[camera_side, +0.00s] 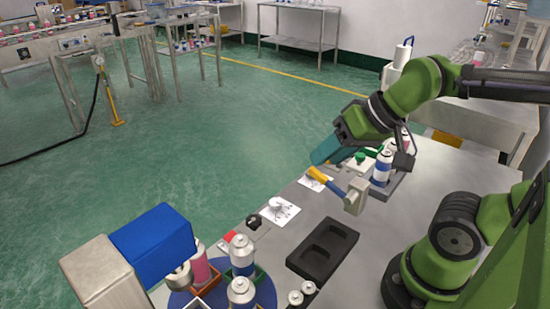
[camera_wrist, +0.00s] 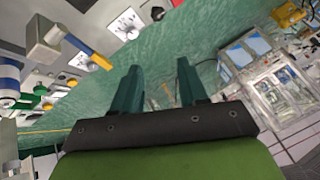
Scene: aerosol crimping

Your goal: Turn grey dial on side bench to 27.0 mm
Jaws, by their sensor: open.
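The grey dial (camera_side: 280,202) sits on a white plate with dark scale marks, near the bench's far edge in the side view. It also appears at the top of the wrist view (camera_wrist: 126,24). The scale is too small to read. My gripper (camera_side: 320,158) is above the bench edge, up and to the right of the dial, apart from it. In the wrist view my gripper (camera_wrist: 158,68) shows two teal fingers spread apart with nothing between them.
A lever with a yellow end (camera_side: 318,175) reaches from a grey block (camera_side: 355,196) over a second white plate. A blue-and-white can (camera_side: 382,168) stands right of my gripper. A black tray (camera_side: 338,236), a blue press head (camera_side: 155,242) and cans on a turntable lie nearer.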

